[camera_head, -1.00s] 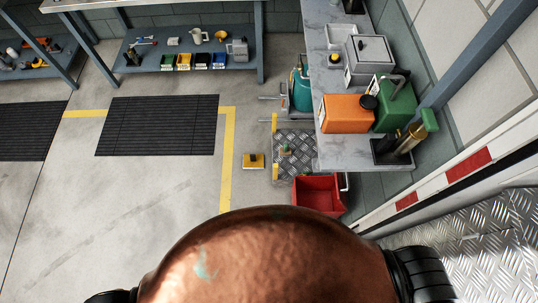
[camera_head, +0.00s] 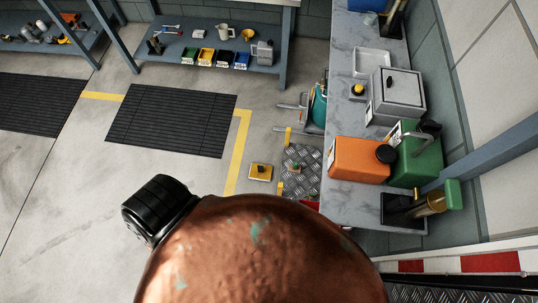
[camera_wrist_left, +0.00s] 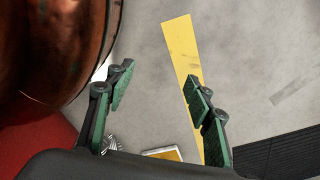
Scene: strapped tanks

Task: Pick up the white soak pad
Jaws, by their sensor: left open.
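A pale, flat rectangular thing (camera_head: 372,63) lies on the grey marble-look bench in the head view. It may be the white soak pad or a shallow tray; I cannot tell which. My left gripper (camera_wrist_left: 158,82) is open and empty in the left wrist view, its green-padded fingers apart above bare floor and a yellow line. It is far from the bench and touches nothing I can see. The left gripper's fingers do not show in the head view. My right gripper is in neither view.
The bench (camera_head: 350,206) also carries a grey lidded box (camera_head: 397,97), an orange can (camera_head: 357,159) and a green can (camera_head: 420,160). A yellow block (camera_head: 261,172) lies on the floor beside a metal tread plate (camera_head: 302,168). Open floor lies left, with dark mats (camera_head: 170,120).

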